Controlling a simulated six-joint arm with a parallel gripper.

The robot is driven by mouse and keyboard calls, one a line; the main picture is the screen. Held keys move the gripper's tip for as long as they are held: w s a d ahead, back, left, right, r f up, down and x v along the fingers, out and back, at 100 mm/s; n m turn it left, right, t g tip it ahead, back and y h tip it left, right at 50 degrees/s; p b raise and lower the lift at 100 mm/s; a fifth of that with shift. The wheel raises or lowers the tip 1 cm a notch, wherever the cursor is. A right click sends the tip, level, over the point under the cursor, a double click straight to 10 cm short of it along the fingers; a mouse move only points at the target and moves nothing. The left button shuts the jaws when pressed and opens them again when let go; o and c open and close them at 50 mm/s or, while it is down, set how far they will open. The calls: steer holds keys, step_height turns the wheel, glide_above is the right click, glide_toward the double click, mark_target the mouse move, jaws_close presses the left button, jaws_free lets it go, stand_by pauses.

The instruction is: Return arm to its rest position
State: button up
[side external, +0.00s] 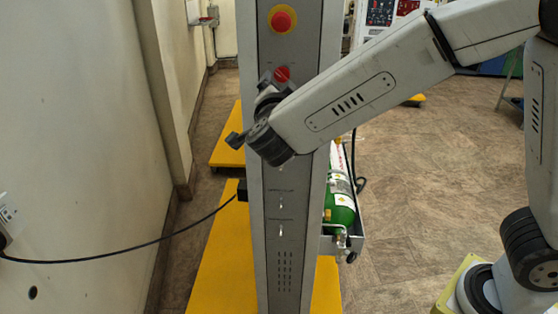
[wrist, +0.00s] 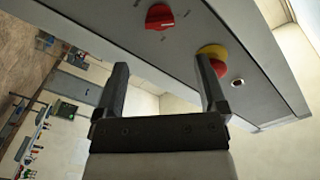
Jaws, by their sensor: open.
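My gripper (wrist: 163,66) is open in the wrist view, with its two dark fingers spread and nothing between them. The arm reaches in from the right. A red rotary knob (wrist: 160,16) is beyond the fingers in the wrist view; it also shows just above my wrist in the side view (side external: 282,74). A red button on a yellow ring (wrist: 213,54) lies behind the right fingertip. It is at the column's top in the side view (side external: 282,19).
A green cylinder (side external: 340,210) stands in a holder on the column's right side. A black cable (side external: 130,245) runs from the left wall to a black plug (side external: 242,190) on the column. Yellow platforms (side external: 215,265) lie on the floor. Open floor (side external: 420,180) shows at right.

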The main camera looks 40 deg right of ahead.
steer(key=shift+w, duration=0.1)
step_height(320, 180, down, 12)
steer(key=n+y, duration=1.2)
steer(key=n, duration=0.1)
steer(key=s+d+f+n+g, duration=0.2)
steer(key=s+f+g, duration=0.3)
steer(key=s, duration=0.4)
steer(key=s+d+f+n+g, duration=0.2)
steer(key=s+d+f+g, duration=0.3)
steer(key=s, duration=0.4)
steer(key=shift+d+f+n+y, duration=0.15)
steer(key=shift+f+n+y, duration=0.1)
steer(key=shift+n+y, duration=0.15)
steer(key=shift+w, duration=0.1)
steer(key=shift+c, duration=0.2)
